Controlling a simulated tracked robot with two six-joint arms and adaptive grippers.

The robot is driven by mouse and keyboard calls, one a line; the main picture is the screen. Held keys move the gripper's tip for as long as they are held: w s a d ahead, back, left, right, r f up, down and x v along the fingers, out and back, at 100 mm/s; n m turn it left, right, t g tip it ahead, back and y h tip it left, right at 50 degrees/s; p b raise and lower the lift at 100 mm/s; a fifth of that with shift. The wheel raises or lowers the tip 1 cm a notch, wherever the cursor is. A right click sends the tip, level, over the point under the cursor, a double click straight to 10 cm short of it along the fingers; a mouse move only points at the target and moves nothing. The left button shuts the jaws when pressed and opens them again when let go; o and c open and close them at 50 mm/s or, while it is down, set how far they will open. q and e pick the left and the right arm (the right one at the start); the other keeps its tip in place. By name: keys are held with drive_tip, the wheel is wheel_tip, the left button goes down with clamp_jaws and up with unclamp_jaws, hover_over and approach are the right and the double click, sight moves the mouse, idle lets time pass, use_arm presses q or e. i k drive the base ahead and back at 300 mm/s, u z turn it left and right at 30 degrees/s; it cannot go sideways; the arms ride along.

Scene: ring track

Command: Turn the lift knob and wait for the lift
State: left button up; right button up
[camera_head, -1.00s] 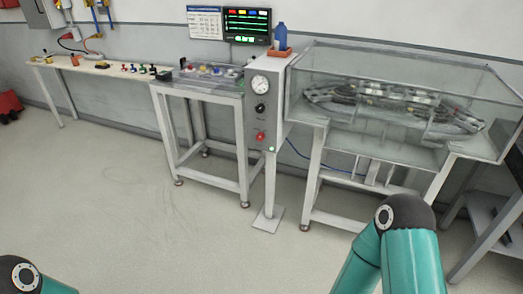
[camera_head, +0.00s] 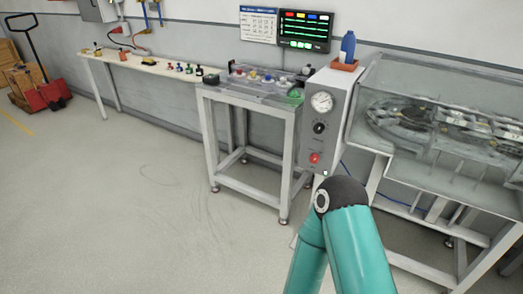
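A grey control column (camera_head: 325,120) stands between a small table and a glass-covered machine. It carries a round white gauge (camera_head: 322,102), a black knob (camera_head: 319,128) below it, and a red button or knob (camera_head: 315,158) lower down. I cannot tell which of these the lift knob is by any label. One of my teal arm links rises from the bottom in front of the column's foot. Neither gripper is in view.
The glass-covered ring track machine (camera_head: 440,130) is at right. A metal table (camera_head: 245,103) with coloured items stands left of the column. A long narrow bench (camera_head: 150,66) runs along the wall. A red pallet truck (camera_head: 45,90) is far left. The floor at left is clear.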

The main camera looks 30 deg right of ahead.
sight(315, 158)
drive_tip(key=z, duration=0.05)
drive_tip(key=i, duration=1.45)
drive_tip(key=z, duration=0.85)
